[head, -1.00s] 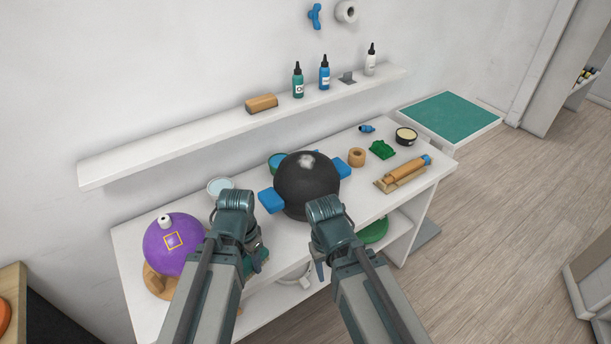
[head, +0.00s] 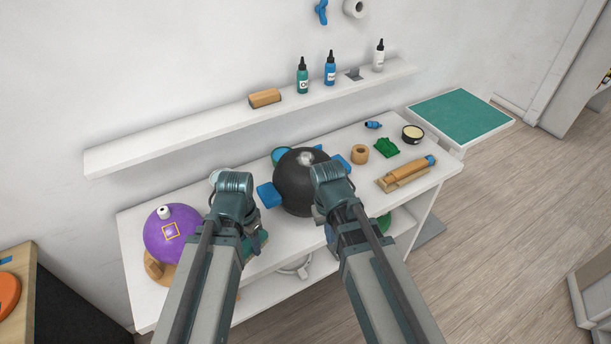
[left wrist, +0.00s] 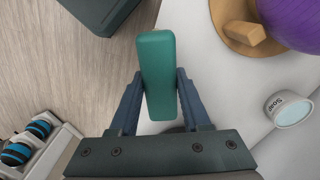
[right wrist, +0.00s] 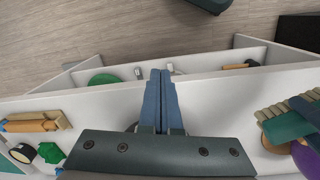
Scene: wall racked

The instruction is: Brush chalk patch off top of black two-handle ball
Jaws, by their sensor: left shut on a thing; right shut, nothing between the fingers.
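The black ball (head: 292,190) rests on the white bench with a blue handle (head: 268,195) on its left and another blue handle (head: 343,162) partly hidden behind my right arm. A pale chalk patch (head: 305,158) is on its top. My left gripper (head: 258,238) is left of the ball, shut on a teal brush (left wrist: 157,65); pale bristles (right wrist: 285,112) show in the right wrist view. My right gripper (right wrist: 160,75) is shut and empty, in front of the ball's right side; its wrist covers part of the ball in the head view.
A purple ball (head: 172,240) on a wooden ring stands at the bench's left. Tape (head: 360,153), a green piece (head: 386,148), a tin (head: 412,134) and a rolling pin (head: 408,170) lie right. A shelf (head: 215,128) with bottles runs behind.

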